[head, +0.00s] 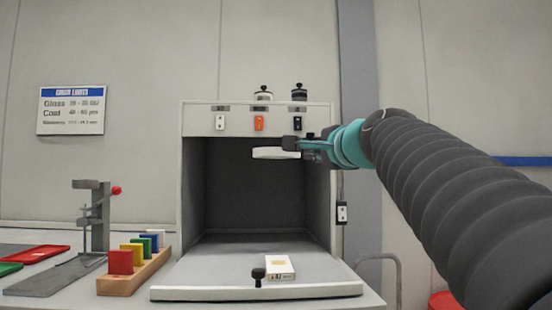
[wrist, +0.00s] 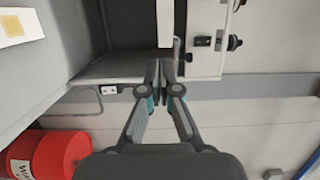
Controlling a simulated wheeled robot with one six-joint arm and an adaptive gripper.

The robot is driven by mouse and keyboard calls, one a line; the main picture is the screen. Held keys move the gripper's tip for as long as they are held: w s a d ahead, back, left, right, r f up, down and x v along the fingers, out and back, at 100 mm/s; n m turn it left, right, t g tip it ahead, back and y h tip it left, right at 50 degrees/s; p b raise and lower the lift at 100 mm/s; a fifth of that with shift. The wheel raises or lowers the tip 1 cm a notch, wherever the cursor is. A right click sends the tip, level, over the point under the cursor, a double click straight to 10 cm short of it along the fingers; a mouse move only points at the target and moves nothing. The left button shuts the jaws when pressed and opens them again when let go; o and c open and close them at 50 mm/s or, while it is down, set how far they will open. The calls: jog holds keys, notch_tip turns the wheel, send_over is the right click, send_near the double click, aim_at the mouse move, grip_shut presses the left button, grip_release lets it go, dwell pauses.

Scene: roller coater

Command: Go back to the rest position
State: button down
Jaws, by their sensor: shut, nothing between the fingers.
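My gripper (head: 300,144) is at the end of the arm that reaches in from the right in the head view. It is in front of the upper right part of a grey open-fronted cabinet (head: 188,190). In the wrist view its two fingers (wrist: 160,72) are together at the tips with nothing between them. A white flat piece (head: 270,153) shows just left of the fingertips in the head view, and a white strip shows beyond them in the wrist view (wrist: 165,22). I cannot tell whether they touch it.
A white box (head: 280,268) and a black knob (head: 258,274) are on the cabinet's front shelf. Left stand a wooden rack (head: 130,282) of coloured blocks and a press (head: 95,220) with a red knob. A red drum (wrist: 58,152) stands on the floor.

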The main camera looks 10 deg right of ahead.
jog(key=shift+s+a, duration=0.8)
jog(key=shift+s, duration=0.35)
jog(key=shift+s+a, duration=0.8)
jog(key=shift+s, duration=0.35)
notch_tip(320, 180, down, 24)
jog(key=s+n+g, duration=0.2)
jog(key=n+g, duration=0.5)
jog(key=n, duration=0.3)
jog(key=s+a+f+n+g, duration=0.1)
jog(key=s+f+n+g, duration=0.1)
jog(key=s+f, duration=0.6)
jog(key=s+a+f+n+g+h, duration=0.1)
jog(key=s+f+n, duration=0.4)
jog(key=f, duration=1.3)
jog(key=s+a+g, duration=0.1)
jog(key=s+g, duration=0.1)
jog(key=s, duration=0.2)
jog(key=shift+s+h, duration=0.2)
jog(key=shift+h, duration=0.1)
jog(key=shift+d, duration=0.1)
